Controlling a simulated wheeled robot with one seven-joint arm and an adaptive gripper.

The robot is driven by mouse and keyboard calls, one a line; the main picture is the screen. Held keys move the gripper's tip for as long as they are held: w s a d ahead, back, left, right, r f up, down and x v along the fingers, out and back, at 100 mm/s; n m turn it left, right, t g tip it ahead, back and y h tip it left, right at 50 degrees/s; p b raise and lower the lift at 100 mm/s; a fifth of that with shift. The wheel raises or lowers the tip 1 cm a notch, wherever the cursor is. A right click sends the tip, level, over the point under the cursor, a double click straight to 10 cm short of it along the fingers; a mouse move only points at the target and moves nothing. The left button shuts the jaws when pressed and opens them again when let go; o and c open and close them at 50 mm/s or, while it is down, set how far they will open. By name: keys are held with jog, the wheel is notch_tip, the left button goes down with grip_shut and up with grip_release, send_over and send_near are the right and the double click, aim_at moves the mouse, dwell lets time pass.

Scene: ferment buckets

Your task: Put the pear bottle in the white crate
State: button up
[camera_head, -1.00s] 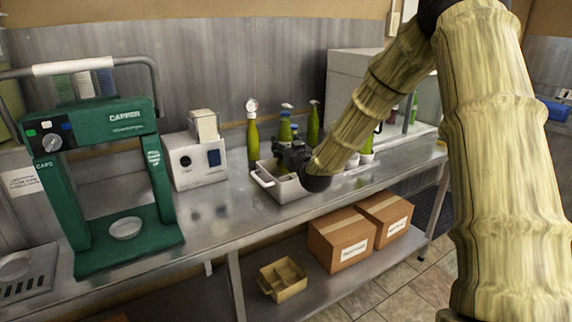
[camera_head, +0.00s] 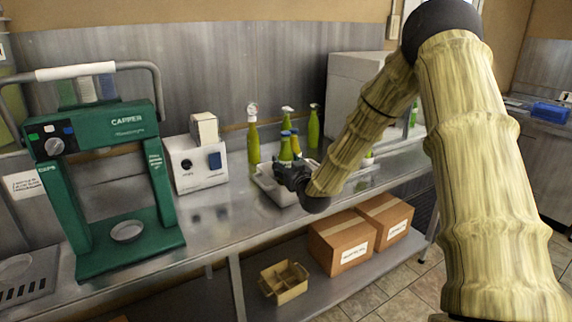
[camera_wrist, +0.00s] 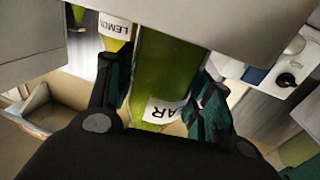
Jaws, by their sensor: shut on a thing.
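My gripper (camera_wrist: 160,95) is shut around a green bottle (camera_wrist: 165,70) in the wrist view, one dark finger on each side. Its white label is partly hidden and shows the letters "AR", upside down. In the head view the gripper (camera_head: 290,172) is at the white crate (camera_head: 262,184), at its right side and hiding much of it. A green bottle with a blue cap (camera_head: 285,150) stands upright there at the gripper. I cannot tell whether its base is inside the crate or above it.
A bottle labelled lemon (camera_wrist: 117,28) is beside the held one. Green bottles (camera_head: 253,145) (camera_head: 313,128) stand at the back wall. A white box device (camera_head: 195,165) and green capper (camera_head: 120,180) are to the left.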

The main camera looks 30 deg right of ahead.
jog(key=shift+f, duration=0.3)
jog(key=shift+f+b, duration=0.3)
jog(key=shift+b, duration=0.15)
jog(key=o, duration=1.5)
jog(key=shift+c, duration=0.2)
jog(key=shift+r, duration=0.1)
jog(key=shift+r+p, duration=0.3)
jog(key=shift+p, duration=0.05)
jog(key=s+a+b, duration=0.1)
jog(key=s+a, duration=0.1)
jog(key=s, duration=1)
jog(key=shift+r, duration=0.2)
